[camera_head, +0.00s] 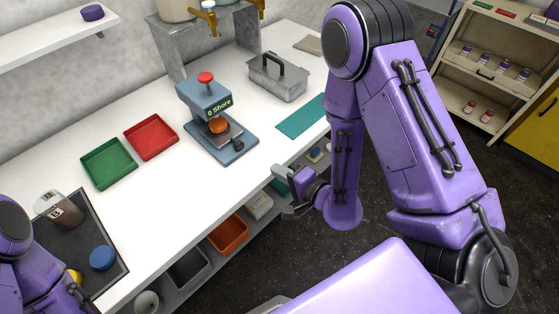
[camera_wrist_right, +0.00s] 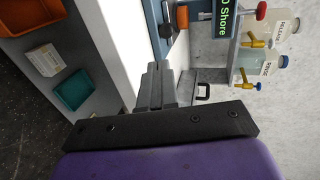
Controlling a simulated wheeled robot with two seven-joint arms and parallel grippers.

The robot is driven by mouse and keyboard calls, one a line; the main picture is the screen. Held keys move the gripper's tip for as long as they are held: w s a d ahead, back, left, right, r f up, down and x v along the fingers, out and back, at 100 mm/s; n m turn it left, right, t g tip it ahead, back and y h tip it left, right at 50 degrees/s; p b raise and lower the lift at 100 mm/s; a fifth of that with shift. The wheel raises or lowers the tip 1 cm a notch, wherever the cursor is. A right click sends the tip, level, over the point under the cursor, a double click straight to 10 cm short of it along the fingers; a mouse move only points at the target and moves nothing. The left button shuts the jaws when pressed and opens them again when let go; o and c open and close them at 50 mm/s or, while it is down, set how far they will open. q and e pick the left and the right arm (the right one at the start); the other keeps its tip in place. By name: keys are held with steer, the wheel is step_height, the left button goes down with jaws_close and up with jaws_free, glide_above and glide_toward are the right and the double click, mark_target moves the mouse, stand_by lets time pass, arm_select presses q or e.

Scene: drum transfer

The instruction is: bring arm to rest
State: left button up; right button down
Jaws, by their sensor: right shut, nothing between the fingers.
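My right arm hangs bent on the right side of the head view. My right gripper (camera_head: 286,178) is in front of the bench's front edge, apart from everything on the bench. It is shut and empty; in the right wrist view its fingers (camera_wrist_right: 157,70) lie together with nothing between them. My left arm shows only in part at the lower left of the head view, and its gripper is out of the frame.
The white bench (camera_head: 180,200) holds a blue press (camera_head: 222,130), green tray (camera_head: 108,163), red tray (camera_head: 151,137), grey lidded box (camera_head: 278,78) and teal mat (camera_head: 302,116). An orange bin (camera_head: 228,234) sits on the shelf below. Dark floor (camera_head: 300,255) lies open in front.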

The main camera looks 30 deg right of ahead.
steer(key=shift+a+f, duration=0.1)
steer(key=s+d+f+n+g+h+b, duration=0.2)
steer(key=s+d+f+g, duration=0.1)
steer(key=s+f, duration=0.3)
steer(key=s+d+f+n+g+h+b, duration=0.3)
steer(key=s+f, duration=0.4)
steer(key=f, duration=0.4)
steer(key=s+d+f+n+g+h+b, duration=0.2)
steer(key=s+f, duration=0.4)
steer(key=f, duration=0.3)
steer(key=d+g+b, duration=0.1)
steer(key=d+g, duration=0.1)
steer(key=shift+s+f+n+g+h, duration=0.25)
steer(key=shift+s+n+g+h, duration=0.05)
steer(key=shift+s+n+g, duration=0.1)
steer(key=shift+w, duration=0.1)
